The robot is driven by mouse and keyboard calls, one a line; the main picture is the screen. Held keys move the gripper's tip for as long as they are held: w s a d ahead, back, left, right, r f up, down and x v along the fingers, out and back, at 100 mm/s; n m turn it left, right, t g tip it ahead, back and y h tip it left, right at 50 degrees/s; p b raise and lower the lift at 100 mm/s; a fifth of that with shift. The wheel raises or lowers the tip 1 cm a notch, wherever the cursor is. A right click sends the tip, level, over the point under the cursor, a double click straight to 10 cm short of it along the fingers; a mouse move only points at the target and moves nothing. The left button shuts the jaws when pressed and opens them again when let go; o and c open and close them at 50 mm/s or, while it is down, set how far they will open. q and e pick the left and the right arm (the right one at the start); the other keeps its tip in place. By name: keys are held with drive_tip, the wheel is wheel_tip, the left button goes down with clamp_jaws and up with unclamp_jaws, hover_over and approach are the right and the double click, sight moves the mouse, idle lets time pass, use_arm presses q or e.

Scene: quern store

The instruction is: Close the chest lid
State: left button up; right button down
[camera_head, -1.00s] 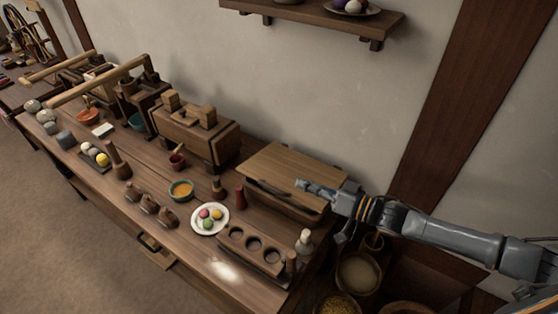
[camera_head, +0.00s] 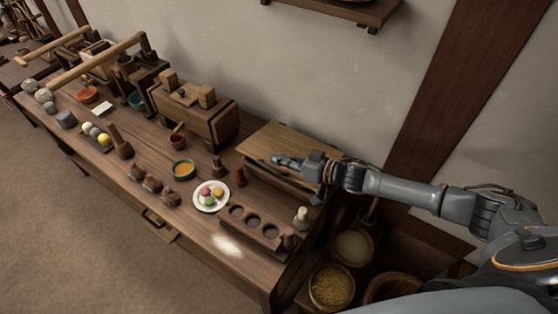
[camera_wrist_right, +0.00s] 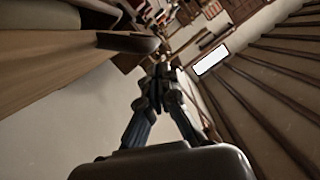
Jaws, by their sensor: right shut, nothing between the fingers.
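The wooden chest (camera_head: 298,146) stands at the right end of the workbench, against the wall. Its light brown lid (camera_head: 282,138) lies over the box, flat or nearly flat; I cannot tell whether a small gap remains, as my gripper and wrist cover part of the front. A dark handle runs along the lid's front edge. My right gripper (camera_head: 278,158) is shut and empty, over the front part of the lid; contact is unclear. In the right wrist view the shut fingers (camera_wrist_right: 160,78) show beside the dark handle (camera_wrist_right: 128,42). My left gripper is out of view.
A plate with colored balls (camera_head: 211,196), a dark block with round hollows (camera_head: 254,228) and a pale-topped bottle (camera_head: 301,218) stand in front of the chest. A wooden box (camera_head: 192,110) is to its left. Baskets of grain (camera_head: 332,287) stand below the bench's right end.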

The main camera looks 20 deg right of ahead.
sight(271, 168)
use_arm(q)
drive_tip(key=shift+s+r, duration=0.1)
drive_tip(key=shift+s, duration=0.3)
use_arm(e)
drive_tip(key=shift+s+a+f, duration=0.2)
drive_tip(key=shift+a+f, duration=0.05)
drive_tip(key=shift+f, duration=0.4)
use_arm(q)
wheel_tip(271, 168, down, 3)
drive_tip(key=b, duration=0.3)
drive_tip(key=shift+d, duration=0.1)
use_arm(e)
drive_tip(key=shift+n, duration=0.6)
drive_tip(key=f, duration=0.3)
drive_tip(key=s+a+f, duration=0.1)
drive_tip(key=f, duration=0.1)
drive_tip(key=shift+s+a+f, duration=0.1)
drive_tip(key=shift+f, duration=0.25)
